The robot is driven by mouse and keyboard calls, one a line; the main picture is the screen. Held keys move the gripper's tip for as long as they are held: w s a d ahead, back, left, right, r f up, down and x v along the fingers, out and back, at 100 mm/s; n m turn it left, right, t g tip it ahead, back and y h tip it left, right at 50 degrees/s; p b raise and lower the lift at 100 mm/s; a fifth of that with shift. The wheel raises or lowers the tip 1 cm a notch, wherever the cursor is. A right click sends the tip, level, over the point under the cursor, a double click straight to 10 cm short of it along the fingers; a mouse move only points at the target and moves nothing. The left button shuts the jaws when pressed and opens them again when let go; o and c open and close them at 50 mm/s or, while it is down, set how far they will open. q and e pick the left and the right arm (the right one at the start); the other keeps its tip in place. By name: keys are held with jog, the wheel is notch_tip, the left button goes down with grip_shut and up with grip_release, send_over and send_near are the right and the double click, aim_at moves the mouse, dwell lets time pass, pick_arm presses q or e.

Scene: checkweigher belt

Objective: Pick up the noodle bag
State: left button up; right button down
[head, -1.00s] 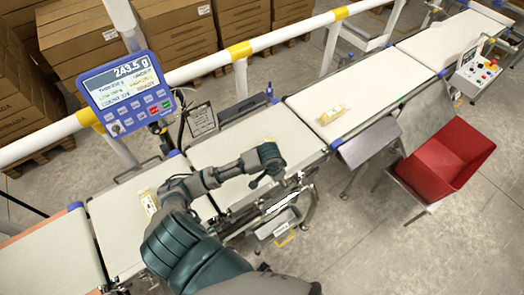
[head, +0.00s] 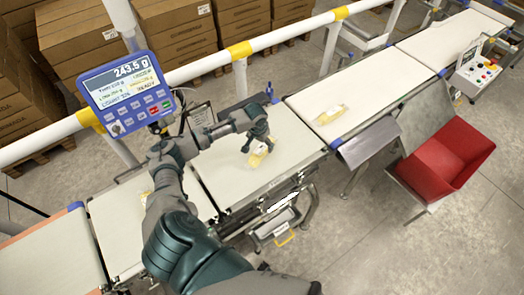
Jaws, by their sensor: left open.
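A yellow and white noodle bag (head: 259,158) lies on the middle belt (head: 222,172), the section beside the display. My left gripper (head: 258,146) is open and points down right over this bag. Its fingers are at the bag's upper end and cover part of it; I cannot tell whether they touch it. A second, similar bag (head: 330,115) lies on the belt section to the right, clear of the gripper. A yellow scrap of another item (head: 146,197) shows on the left belt, mostly hidden by my arm. My right gripper is not in view.
A blue display (head: 129,93) reading 243.5 g stands at the left behind the belt. A white rail (head: 205,66) with yellow bands runs behind. A red bin (head: 447,160) and a control box (head: 475,73) are at the right. Stacked cartons fill the back.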

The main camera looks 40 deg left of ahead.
aim_at(262, 147)
pick_arm(q)
jog(key=f, duration=0.3)
jog(key=w+f, duration=0.1)
jog(key=f, duration=0.2)
jog(key=shift+w+a+f, duration=0.15)
jog(key=shift+a+f, duration=0.05)
jog(key=shift+f, duration=0.05)
jog(key=c, duration=1.6)
jog(key=shift+r, duration=0.15)
jog(key=shift+r, duration=0.6)
notch_tip(262, 147, up, 2)
jog(key=shift+r, duration=0.1)
jog(key=s+d, duration=0.3)
jog(key=s, duration=0.1)
jog(key=s+d+r, duration=0.1)
jog(key=s+d, duration=0.1)
jog(key=s, duration=0.3)
jog(key=s+d, duration=0.3)
jog(key=s, duration=0.1)
jog(key=shift+s+d+r+b, duration=0.2)
jog(key=shift+d+r+b, duration=0.05)
jog(key=shift+d+b, duration=0.1)
